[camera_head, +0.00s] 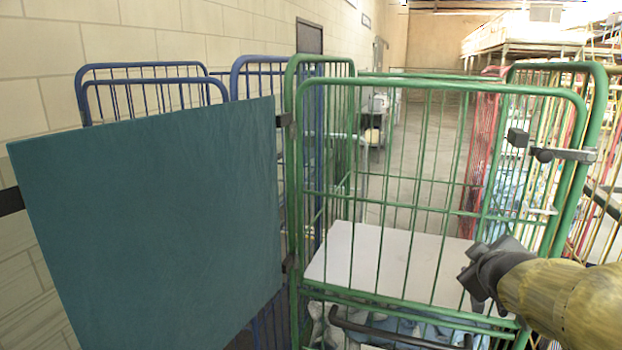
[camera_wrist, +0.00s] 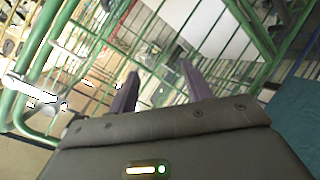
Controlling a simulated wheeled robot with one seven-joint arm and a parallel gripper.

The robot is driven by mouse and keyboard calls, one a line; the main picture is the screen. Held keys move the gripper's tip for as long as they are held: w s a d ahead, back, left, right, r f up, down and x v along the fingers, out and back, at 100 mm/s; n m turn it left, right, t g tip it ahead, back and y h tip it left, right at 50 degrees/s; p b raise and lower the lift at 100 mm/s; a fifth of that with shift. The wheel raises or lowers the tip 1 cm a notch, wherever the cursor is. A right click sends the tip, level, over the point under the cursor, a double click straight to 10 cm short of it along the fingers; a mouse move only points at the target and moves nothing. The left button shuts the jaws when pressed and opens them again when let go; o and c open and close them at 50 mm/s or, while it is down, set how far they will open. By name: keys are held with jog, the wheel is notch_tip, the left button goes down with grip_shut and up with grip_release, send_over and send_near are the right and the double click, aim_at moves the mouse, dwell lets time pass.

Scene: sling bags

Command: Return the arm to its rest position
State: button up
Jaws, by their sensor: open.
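My gripper (camera_head: 478,278) is at the lower right in the head view, in front of the green cage trolley (camera_head: 440,90). In the wrist view my gripper (camera_wrist: 160,92) shows two dark fingers spread apart with nothing between them. The green bars (camera_wrist: 150,45) of the trolley lie beyond the fingers. I cannot tell from these views how far the fingers are from the bars. My arm (camera_head: 565,300) comes in from the right edge in a yellowish sleeve.
A teal panel (camera_head: 150,230) stands at the left, beside the green trolley. Blue cage trolleys (camera_head: 150,68) stand behind it along the block wall (camera_head: 130,30). A white shelf (camera_head: 385,258) lies inside the green trolley. A latch bracket (camera_head: 560,154) sits on its right post.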

jog(key=s+a+f+m+g+y+p, duration=0.1)
jog(key=s+a+f+m+g+y, duration=0.1)
jog(key=s+a+f, duration=0.4)
jog(key=s+a+f+m+g+y+p, duration=0.2)
jog(key=s+a+f+m+g, duration=0.2)
jog(key=a+f, duration=0.9)
jog(key=s+g, duration=0.3)
jog(key=shift+s+y, duration=0.15)
jog(key=shift+y, duration=0.15)
jog(key=shift+c, duration=1.4)
jog(key=shift+d, duration=0.2)
